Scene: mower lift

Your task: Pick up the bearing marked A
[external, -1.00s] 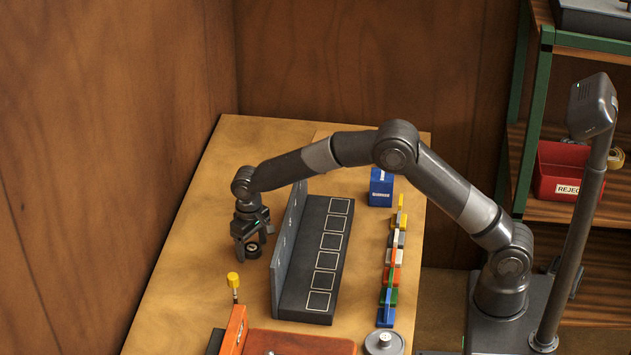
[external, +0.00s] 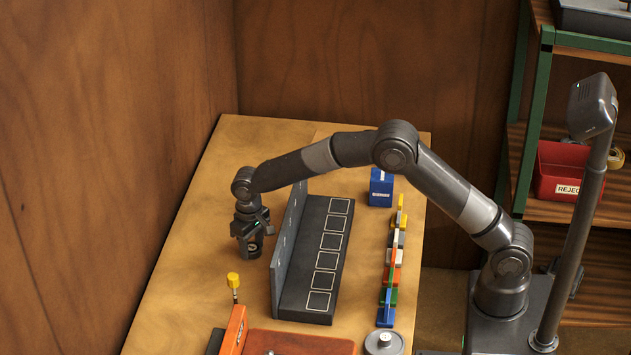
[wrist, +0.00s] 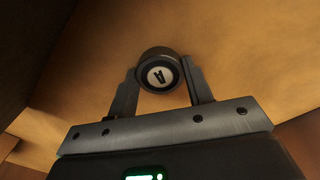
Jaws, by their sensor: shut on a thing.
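The bearing marked A (wrist: 160,75) is a dark ring with a light centre that bears a letter A, seen in the wrist view. My gripper (wrist: 158,85) is shut on it, with one finger on each side of the ring. In the external view my gripper (external: 252,246) points down over the left part of the wooden table, left of the black rack.
The black rack (external: 283,262) with its upright grey panel and outlined squares stands just right of my gripper. A yellow-topped post (external: 234,281) and an orange block (external: 232,330) are nearer the front. A blue box (external: 381,187) and a row of coloured pieces (external: 393,268) lie further right.

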